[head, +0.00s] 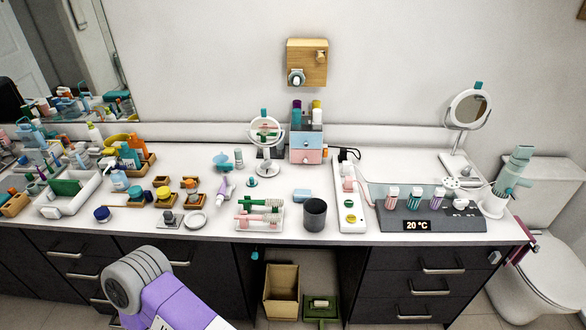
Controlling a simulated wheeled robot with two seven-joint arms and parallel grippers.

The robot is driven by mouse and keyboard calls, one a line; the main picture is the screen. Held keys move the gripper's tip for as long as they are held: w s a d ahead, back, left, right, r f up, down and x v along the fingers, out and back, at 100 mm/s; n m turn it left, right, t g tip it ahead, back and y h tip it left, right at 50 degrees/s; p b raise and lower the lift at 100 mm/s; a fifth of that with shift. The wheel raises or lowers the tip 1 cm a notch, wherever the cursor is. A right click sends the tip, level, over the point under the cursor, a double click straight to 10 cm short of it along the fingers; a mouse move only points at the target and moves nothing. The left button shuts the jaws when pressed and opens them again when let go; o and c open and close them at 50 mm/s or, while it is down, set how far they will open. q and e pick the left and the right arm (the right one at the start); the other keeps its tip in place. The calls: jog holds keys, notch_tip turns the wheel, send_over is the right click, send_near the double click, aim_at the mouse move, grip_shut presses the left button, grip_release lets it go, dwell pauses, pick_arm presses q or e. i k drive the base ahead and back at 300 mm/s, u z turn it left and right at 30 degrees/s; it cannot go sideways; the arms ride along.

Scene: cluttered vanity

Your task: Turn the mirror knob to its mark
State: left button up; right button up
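A round tilting mirror (467,109) on a white stand is at the back right of the counter, with a small teal piece at its top. A smaller round mirror (265,132) stands at the back centre, also with a teal piece on top. A wooden wall panel (307,62) above the counter carries a round grey-teal knob (296,77). I cannot tell which part is the mirror knob, and no mark is clear at this size. Neither gripper is in view; only a purple and grey arm part of mine shows at the lower left, in front of the drawers.
The white counter (290,228) is crowded with bottles and trays at left. A dark cup (315,214), a white power strip (350,195) and a dark panel reading 20 °C (430,212) stand centre-right. A teal hair dryer (512,172) stands at the right end.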

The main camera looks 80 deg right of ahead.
aim_at(266, 164)
jog(key=k, duration=0.1)
jog(key=z, duration=1.25)
